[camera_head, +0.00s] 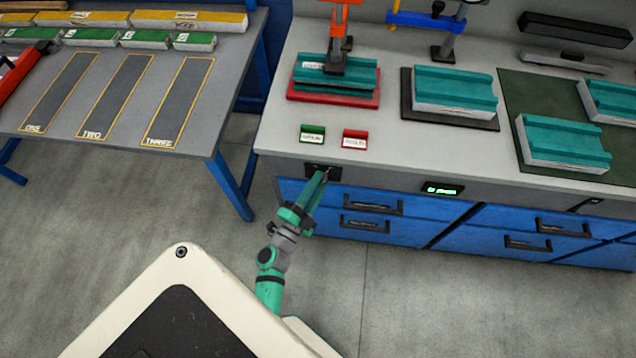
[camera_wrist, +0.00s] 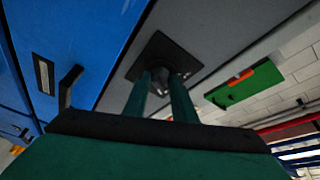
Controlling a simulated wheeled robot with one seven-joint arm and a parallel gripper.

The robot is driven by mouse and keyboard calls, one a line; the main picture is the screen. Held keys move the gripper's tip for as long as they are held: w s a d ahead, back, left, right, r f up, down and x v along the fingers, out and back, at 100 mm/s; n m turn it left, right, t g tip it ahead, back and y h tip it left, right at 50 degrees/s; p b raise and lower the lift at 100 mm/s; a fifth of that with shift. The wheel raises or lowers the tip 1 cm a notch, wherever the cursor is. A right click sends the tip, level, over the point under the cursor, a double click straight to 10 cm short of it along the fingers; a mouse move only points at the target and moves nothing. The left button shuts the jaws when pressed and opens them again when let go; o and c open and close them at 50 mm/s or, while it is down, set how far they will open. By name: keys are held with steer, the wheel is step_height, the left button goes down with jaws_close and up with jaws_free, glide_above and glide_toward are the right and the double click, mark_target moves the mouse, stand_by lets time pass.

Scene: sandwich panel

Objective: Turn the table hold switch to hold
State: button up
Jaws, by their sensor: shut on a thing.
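The table hold switch is a dark knob on a square black plate (camera_head: 312,168) set in the grey front edge of the workbench, above the blue drawers. In the wrist view the plate (camera_wrist: 182,47) is straight ahead. My gripper (camera_head: 323,176) reaches up to this plate, its two green fingers nearly parallel. In the wrist view my gripper (camera_wrist: 165,80) is shut on the switch knob (camera_wrist: 160,74), with the fingertips on both sides of it. The fingers hide most of the knob, and I cannot read its position or any marks.
A small display (camera_head: 442,188) with green lettering is right of the switch. Drawer handles (camera_head: 372,205) stick out below it. On the workbench (camera_head: 420,145) stand a green card (camera_head: 312,134), a red card (camera_head: 355,139) and several teal-topped blocks. A side table (camera_head: 195,135) is at left.

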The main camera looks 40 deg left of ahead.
stand_by(0.3)
steer(key=o, duration=1)
steer(key=v, duration=1.1)
steer(key=shift+d+r, duration=0.1)
